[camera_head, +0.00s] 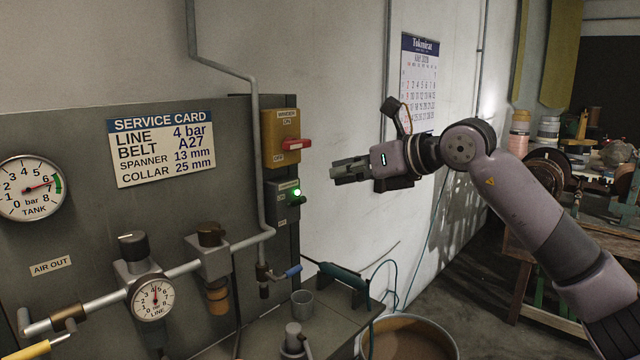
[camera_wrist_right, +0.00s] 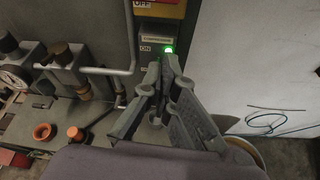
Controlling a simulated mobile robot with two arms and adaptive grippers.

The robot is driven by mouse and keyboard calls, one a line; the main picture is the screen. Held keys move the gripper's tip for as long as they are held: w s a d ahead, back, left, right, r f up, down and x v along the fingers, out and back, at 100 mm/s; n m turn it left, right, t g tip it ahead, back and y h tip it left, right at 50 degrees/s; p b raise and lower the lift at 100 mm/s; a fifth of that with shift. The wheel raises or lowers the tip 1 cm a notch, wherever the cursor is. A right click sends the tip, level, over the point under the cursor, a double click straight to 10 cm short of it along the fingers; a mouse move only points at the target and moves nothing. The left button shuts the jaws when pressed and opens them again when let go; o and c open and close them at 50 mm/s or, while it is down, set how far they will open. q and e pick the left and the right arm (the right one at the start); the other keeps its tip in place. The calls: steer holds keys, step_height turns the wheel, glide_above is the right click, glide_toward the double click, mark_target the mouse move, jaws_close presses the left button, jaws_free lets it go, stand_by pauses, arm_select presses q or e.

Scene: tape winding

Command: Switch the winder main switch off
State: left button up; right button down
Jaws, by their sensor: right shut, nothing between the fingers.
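The winder main switch is a yellow-orange box (camera_head: 280,138) on the grey panel, labelled WINDER, ON at the top and OFF at the bottom. Its red handle (camera_head: 294,145) sticks out to the right, roughly level, between the two labels. Part of the box with the OFF label shows at the top of the right wrist view (camera_wrist_right: 160,6). Below it a small grey box has a lit green lamp (camera_head: 297,192). My right gripper (camera_head: 334,171) is shut and empty, to the right of the switch and slightly lower, apart from it. My left gripper is not in view.
The panel also carries a service card (camera_head: 161,148), a tank gauge (camera_head: 32,188), a line gauge (camera_head: 152,298) and pipes. A grey conduit (camera_head: 256,150) runs left of the switch. A bench with a cup (camera_head: 302,304) and a round tub (camera_head: 408,338) stand below.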

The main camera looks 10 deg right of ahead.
steer(key=shift+s+d+r, duration=0.2)
steer(key=shift+s, duration=0.25)
steer(key=shift+s+d+r, duration=0.15)
steer(key=shift+s+d, duration=0.05)
steer(key=shift+s, duration=0.25)
steer(key=shift+d, duration=0.15)
